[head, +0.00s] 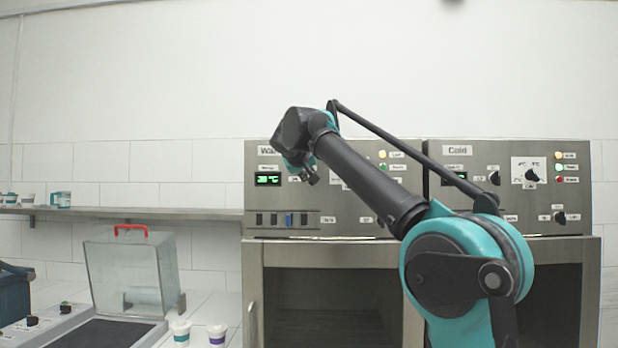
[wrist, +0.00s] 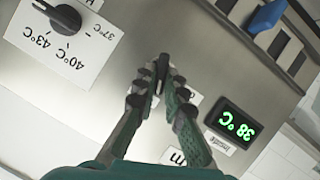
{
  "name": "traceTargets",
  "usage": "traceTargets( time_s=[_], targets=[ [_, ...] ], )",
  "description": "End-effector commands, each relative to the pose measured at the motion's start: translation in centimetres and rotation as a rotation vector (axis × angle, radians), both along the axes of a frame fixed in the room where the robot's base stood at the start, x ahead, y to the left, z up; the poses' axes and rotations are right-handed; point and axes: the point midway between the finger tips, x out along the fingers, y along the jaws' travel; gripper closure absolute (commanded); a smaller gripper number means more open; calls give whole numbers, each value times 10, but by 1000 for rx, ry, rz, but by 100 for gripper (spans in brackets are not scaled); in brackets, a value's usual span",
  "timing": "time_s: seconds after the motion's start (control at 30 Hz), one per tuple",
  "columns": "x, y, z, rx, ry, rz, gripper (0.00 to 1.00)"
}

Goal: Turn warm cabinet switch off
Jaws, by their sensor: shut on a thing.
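The warm cabinet (head: 262,198) stands in the middle of the head view, with its steel control panel on top. My gripper (wrist: 161,88) is at this panel in the wrist view, its two fingers closed around a small black switch knob (wrist: 162,66). The knob sits on the panel between the temperature dial and the green display. The fingers hide part of the knob and the label by it, so its setting cannot be read. In the head view my arm and wrist cover this part of the panel.
The green display (wrist: 234,124) reads 38 °C. The temperature dial (wrist: 66,19) and a blue rocker switch (wrist: 268,15) are nearby. The cold cabinet (head: 590,215) adjoins on the right. A clear box (head: 125,270) and cups (head: 217,334) are at left.

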Motion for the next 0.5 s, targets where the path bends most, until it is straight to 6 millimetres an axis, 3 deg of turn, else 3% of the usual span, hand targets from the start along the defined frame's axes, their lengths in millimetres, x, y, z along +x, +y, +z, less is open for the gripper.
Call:
traceTargets(
  time_s=[0.5],
  targets=[
    [0,5,-4,-491,0,0,100]
  ],
)
